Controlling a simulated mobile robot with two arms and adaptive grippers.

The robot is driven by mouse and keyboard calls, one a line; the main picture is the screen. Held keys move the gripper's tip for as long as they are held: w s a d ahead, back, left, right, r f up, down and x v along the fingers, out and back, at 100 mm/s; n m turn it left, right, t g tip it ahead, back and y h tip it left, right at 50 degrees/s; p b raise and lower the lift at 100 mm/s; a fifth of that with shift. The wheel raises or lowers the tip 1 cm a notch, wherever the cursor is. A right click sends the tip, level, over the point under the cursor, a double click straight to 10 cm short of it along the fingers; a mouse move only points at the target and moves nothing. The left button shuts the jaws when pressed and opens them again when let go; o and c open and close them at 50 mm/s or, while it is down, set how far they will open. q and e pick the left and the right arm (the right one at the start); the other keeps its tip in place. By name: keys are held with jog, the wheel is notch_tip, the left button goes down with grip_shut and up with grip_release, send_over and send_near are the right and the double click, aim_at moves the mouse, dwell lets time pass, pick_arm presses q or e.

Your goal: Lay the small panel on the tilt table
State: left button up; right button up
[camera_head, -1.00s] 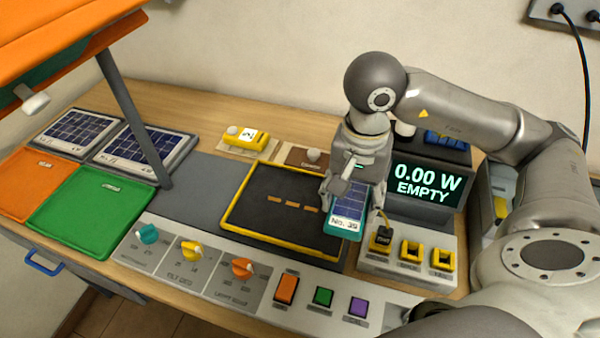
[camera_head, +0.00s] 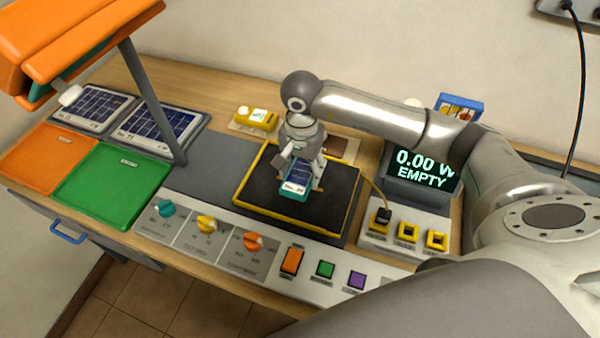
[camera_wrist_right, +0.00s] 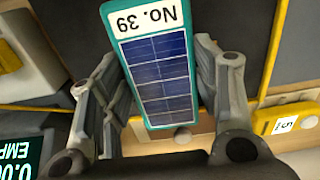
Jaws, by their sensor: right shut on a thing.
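The small panel (camera_head: 295,181) is a narrow solar panel with a teal frame and a white label. The label reads No. 39 in the right wrist view (camera_wrist_right: 160,75). My right gripper (camera_head: 302,176) is shut on its long sides; both fingers (camera_wrist_right: 160,85) flank it in the wrist view. The tilt table (camera_head: 335,220) is a black surface with a yellow rim. The panel is over its middle; I cannot tell whether it touches the surface. The panel's far end is hidden by the gripper in the head view. My left gripper is not in view.
A display (camera_head: 424,168) reads 0.00 W EMPTY, right of the table. Knobs and buttons line the front console (camera_head: 215,237). Two larger panels (camera_head: 155,130) lie at the left, behind an orange mat (camera_head: 45,160) and a green mat (camera_head: 112,185). A lamp post (camera_head: 152,100) stands nearby.

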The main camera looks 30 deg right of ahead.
aim_at(300, 171)
jog(key=shift+w+a+f+p, duration=0.1)
jog(key=shift+w+f+p, duration=0.1)
jog(key=shift+f+p, duration=0.2)
notch_tip(300, 171, down, 2)
jog(key=shift+f+p, duration=0.1)
jog(key=shift+p, duration=0.55)
jog(key=shift+f, duration=0.45)
jog(key=o, duration=1.2)
jog(key=shift+r, duration=0.1)
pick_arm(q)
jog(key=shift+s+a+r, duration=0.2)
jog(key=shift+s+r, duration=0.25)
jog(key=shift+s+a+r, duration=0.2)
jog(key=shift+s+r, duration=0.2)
